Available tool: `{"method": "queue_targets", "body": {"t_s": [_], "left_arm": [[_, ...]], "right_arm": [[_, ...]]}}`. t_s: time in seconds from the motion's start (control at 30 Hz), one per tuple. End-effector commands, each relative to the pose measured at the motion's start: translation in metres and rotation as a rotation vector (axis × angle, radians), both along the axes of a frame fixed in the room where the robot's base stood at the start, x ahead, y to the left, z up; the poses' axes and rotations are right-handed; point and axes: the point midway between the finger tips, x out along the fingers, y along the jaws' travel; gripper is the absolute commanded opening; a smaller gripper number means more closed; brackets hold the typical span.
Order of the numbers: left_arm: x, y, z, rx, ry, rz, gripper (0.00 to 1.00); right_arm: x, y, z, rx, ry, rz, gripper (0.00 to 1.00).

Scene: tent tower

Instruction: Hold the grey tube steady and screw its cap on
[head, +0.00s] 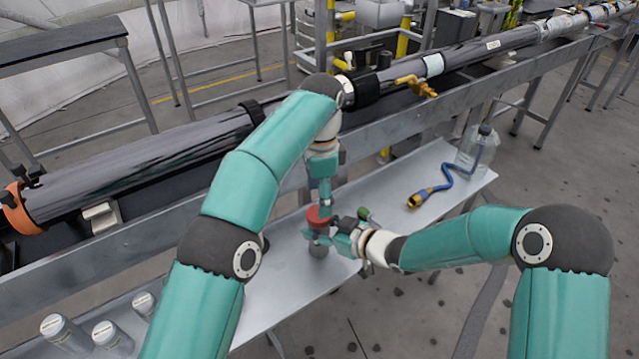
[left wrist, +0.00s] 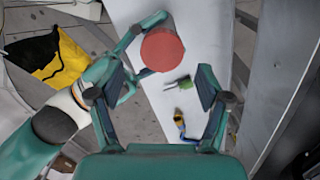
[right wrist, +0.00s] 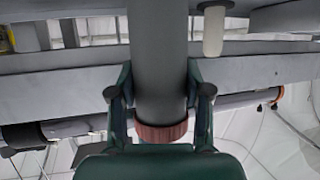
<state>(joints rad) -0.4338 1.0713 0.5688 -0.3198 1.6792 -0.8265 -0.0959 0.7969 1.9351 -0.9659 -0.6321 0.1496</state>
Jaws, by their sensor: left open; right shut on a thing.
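The grey tube (head: 318,250) stands upright at the table's edge with a red cap (head: 319,215) on its top end. My right gripper (head: 322,236) is shut around the tube just below the cap. In the right wrist view, the tube (right wrist: 158,60) runs between the fingers (right wrist: 160,95), and the cap (right wrist: 162,132) sits at its lower end in the picture. How tightly the cap sits cannot be told. My left gripper (head: 323,198) is open, pointing down above the cap. In the left wrist view, the cap (left wrist: 162,50) shows beyond the open fingers (left wrist: 157,92), apart from both.
A green object (head: 364,213) lies near the tube. A blue-and-yellow tool (head: 420,198) and a clear bottle (head: 477,150) are farther right on the table (head: 290,290). Several pale-lidded jars (head: 62,332) stand at lower left. A long beamline pipe (head: 150,160) runs behind.

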Motion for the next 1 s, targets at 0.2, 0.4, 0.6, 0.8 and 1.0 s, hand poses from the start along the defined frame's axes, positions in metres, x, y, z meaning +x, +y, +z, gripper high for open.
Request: {"method": "queue_targets", "body": {"t_s": [0.2,0.4,0.6,0.8,1.0], "left_arm": [[-0.001,0.003,0.009,0.014,-0.005,0.493,0.77],[-0.001,0.005,0.017,0.026,-0.012,0.954,0.77],[-0.001,0.006,0.024,0.036,-0.018,1.405,0.77],[0.0,0.006,0.03,0.037,-0.023,1.758,0.77],[0.003,0.003,0.033,0.017,-0.027,1.895,0.77]], "right_arm": [[-0.001,0.0,-0.001,-0.001,0.002,0.001,0.0],[-0.001,0.0,-0.001,0.0,0.002,0.001,0.0],[-0.001,0.0,-0.001,0.0,0.002,0.001,0.0],[-0.001,0.0,-0.001,0.0,0.002,0.001,0.0],[-0.001,0.0,-0.001,0.0,0.002,0.001,0.0]]}}
